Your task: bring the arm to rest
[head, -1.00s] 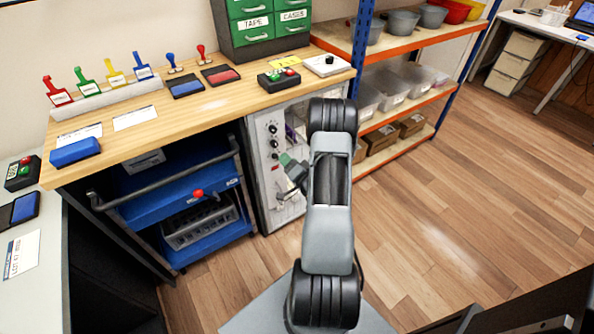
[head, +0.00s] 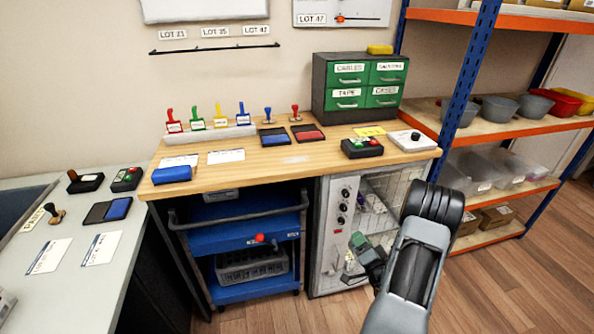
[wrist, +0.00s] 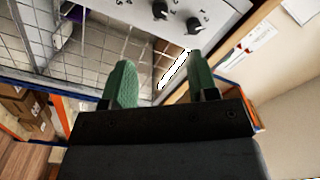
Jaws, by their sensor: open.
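My gripper (head: 359,257) shows in the head view in front of the grey cabinet under the wooden bench, partly behind my own arm. In the wrist view my gripper (wrist: 161,85) has its two green fingers apart with nothing between them. Beyond the fingers are a wire-mesh panel and a panel with black knobs. My arm rises at the lower right of the head view and bends down toward the cabinet.
The wooden bench (head: 300,157) carries several coloured stamps, ink pads, a blue block (head: 171,174) and green drawers (head: 361,84). A blue cart (head: 240,236) stands under it. Shelving (head: 490,135) is at right, a grey table (head: 75,270) at left. Floor at lower right is clear.

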